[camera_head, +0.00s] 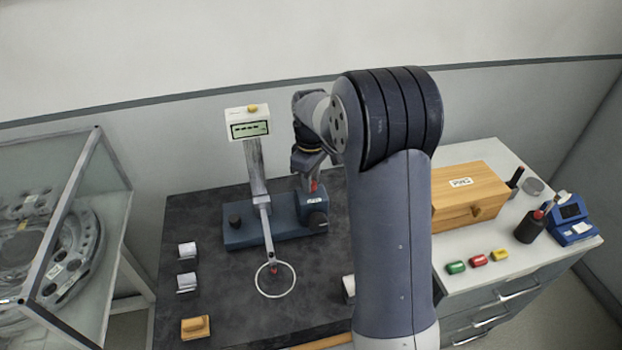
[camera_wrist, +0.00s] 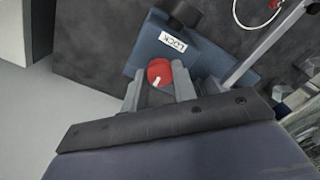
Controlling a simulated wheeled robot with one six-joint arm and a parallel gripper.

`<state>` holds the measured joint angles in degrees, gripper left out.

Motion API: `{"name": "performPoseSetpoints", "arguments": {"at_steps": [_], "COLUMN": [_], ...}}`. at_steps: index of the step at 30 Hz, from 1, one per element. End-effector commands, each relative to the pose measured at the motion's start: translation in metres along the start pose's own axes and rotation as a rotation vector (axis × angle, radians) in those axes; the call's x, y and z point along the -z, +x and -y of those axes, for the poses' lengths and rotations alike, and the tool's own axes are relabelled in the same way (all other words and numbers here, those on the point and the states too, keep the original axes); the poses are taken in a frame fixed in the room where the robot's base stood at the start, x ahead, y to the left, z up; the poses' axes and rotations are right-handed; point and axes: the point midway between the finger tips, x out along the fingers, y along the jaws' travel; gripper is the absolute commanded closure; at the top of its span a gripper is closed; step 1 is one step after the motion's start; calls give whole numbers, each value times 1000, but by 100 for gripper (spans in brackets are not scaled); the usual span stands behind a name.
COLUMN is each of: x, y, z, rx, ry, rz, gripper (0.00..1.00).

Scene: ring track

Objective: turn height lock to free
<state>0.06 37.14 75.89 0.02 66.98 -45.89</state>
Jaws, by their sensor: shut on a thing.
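The height lock is a red knob (camera_wrist: 160,72) with a small white mark on its lower edge in the wrist view. It sits on the blue base (camera_head: 262,232) of the gauge, beside a white LOCK label (camera_wrist: 173,42). My gripper (camera_wrist: 158,92) has its two grey fingers on either side of the knob and is shut on it. In the head view my gripper (camera_head: 314,180) reaches down to the right end of the base, with a bit of red between its fingers. I cannot tell which setting the white mark points to.
The gauge's display (camera_head: 248,128) tops an upright column, and a thin arm ends in a white ring (camera_head: 275,280) over the dark table. Black knobs stand on the base. A wooden box (camera_head: 468,195) and colored blocks are on the right cabinet. A glass case (camera_head: 65,220) stands left.

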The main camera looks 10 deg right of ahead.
Motion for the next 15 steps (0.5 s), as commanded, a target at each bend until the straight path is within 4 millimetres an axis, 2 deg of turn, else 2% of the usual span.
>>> {"name": "performPoseSetpoints", "arguments": {"at_steps": [9,10,15], "x": [0,0,0], "y": [-1,-1,0], "z": [0,0,0], "rx": [-2,-2,-1], "ry": [-2,-2,-2], "rz": [-1,-1,-1], "gripper": [96,72,58]}}
